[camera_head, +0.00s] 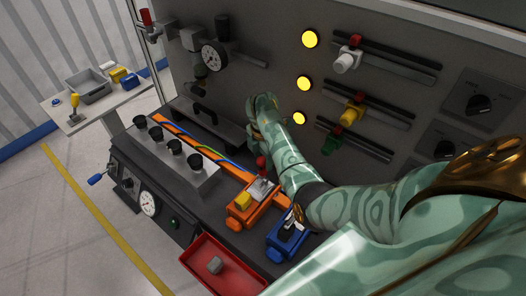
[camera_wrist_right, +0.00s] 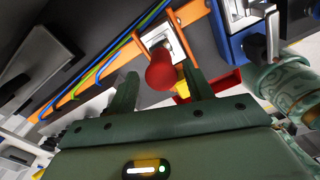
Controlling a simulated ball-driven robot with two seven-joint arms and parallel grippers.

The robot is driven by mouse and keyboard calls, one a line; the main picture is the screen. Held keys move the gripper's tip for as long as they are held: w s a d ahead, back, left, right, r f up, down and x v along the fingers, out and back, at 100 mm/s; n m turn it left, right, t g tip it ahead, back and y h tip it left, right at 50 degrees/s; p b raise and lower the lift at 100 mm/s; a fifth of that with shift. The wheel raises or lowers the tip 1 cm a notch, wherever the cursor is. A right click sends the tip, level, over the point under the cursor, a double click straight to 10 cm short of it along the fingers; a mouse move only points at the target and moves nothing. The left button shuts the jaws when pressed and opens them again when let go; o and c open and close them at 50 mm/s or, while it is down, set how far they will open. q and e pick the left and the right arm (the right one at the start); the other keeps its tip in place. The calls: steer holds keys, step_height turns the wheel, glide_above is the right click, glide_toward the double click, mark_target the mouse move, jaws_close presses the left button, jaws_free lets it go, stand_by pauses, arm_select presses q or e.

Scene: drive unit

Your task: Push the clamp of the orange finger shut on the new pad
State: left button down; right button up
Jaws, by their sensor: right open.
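The orange finger (camera_head: 238,213) lies on the dark bench, with a yellow pad (camera_head: 243,200) at its near end. Its clamp (camera_head: 262,187) is a silver piece with a red knob (camera_head: 262,163) standing up from it. My right gripper (camera_head: 259,140) is just above the knob and partly hidden by my own arm. In the right wrist view, the open fingers (camera_wrist_right: 162,90) stand on either side of the red knob (camera_wrist_right: 162,73), with gaps showing. The yellow pad (camera_wrist_right: 182,90) is mostly hidden behind the knob and a finger. My left gripper is not in view.
A blue finger (camera_head: 281,243) with its own clamp lies to the right of the orange one. A red tray (camera_head: 200,248) with a grey block (camera_head: 215,265) is in front. The panel (camera_head: 400,75) with yellow lamps and sliders rises behind. A side table (camera_head: 120,98) stands far left.

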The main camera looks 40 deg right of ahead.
mark_target(262, 170)
steer(key=shift+f, duration=1.2)
